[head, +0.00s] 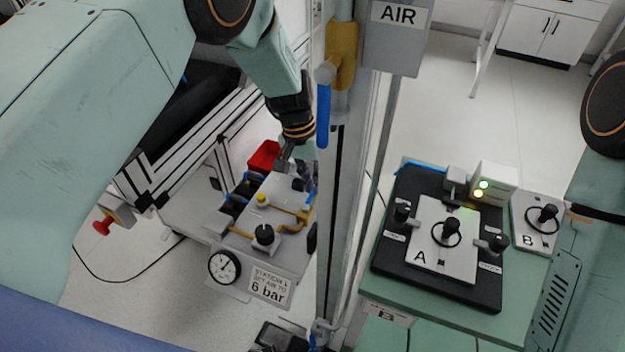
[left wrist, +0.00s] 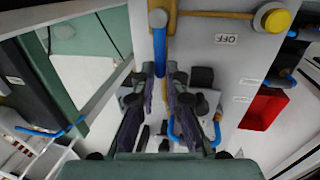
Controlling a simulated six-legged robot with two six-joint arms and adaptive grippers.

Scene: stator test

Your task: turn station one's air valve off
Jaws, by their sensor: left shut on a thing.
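Station one's panel (head: 248,240) stands left of the post and carries a gauge (head: 224,266) and a "6 bar" label. In the left wrist view, the air valve has a yellow body (left wrist: 160,12) and a blue lever (left wrist: 157,48). The lever points down the picture, away from the yellow body. An "OFF" label (left wrist: 227,39) reads upside down on the panel to its right. In the head view this gripper (head: 300,168) is partly behind the post, and the lever is hidden there.
A post with an AIR sign (head: 397,35) and another blue-handled valve (head: 323,115) stands close to my left gripper. A red bin (head: 264,156) lies beyond the panel. At right, a black fixture (head: 387,258) with plate A and plate B (head: 538,218) sit on a green bench.

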